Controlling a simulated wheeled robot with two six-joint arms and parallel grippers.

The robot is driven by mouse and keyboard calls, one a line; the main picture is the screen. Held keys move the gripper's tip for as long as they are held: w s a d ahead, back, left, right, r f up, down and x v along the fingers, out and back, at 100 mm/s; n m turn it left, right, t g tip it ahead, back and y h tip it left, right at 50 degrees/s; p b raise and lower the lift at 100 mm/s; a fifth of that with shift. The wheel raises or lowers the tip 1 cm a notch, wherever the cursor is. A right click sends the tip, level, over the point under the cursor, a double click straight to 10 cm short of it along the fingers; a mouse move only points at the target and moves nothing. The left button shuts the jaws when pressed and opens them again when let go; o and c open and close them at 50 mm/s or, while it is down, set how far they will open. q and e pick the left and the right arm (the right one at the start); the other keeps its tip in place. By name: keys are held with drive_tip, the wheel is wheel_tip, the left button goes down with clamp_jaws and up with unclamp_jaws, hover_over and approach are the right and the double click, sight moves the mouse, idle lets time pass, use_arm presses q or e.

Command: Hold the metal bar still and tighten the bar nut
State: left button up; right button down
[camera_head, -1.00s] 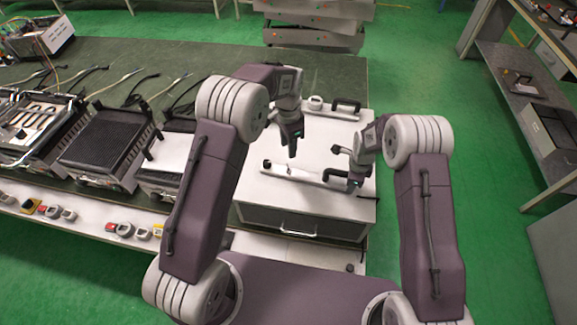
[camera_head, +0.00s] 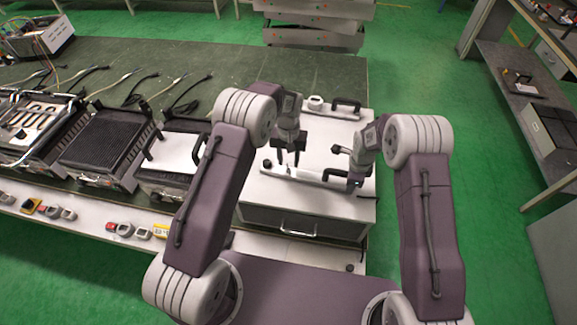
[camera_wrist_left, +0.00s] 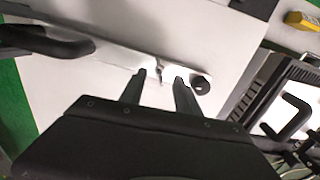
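The long, pale metal bar (camera_head: 308,178) lies on a white cabinet top, with a black knob (camera_head: 267,163) at its left end. It also shows in the left wrist view (camera_wrist_left: 110,58), with the knob (camera_wrist_left: 200,84) right of my fingers. My left gripper (camera_head: 288,162) is open just above the bar's left half. In the left wrist view its two fingertips (camera_wrist_left: 161,74) stand apart, with a small metal piece (camera_wrist_left: 160,71), possibly the bar nut, between them.
A black handle (camera_head: 345,103) and a small round white item (camera_head: 315,103) lie at the cabinet's back edge. Grill-like units (camera_head: 104,143) stand on the green bench to the left. The white cabinet top (camera_head: 318,135) behind the bar is mostly clear.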

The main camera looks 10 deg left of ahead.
sight(288, 169)
use_arm(q)
wheel_tip(288, 169, down, 4)
drive_tip(key=shift+f, duration=0.1)
clamp_jaws()
drive_tip(key=m, duration=0.4)
drive_tip(key=shift+m, duration=0.4)
use_arm(e)
drive_tip(key=shift+f, duration=0.1)
use_arm(q)
unclamp_jaws()
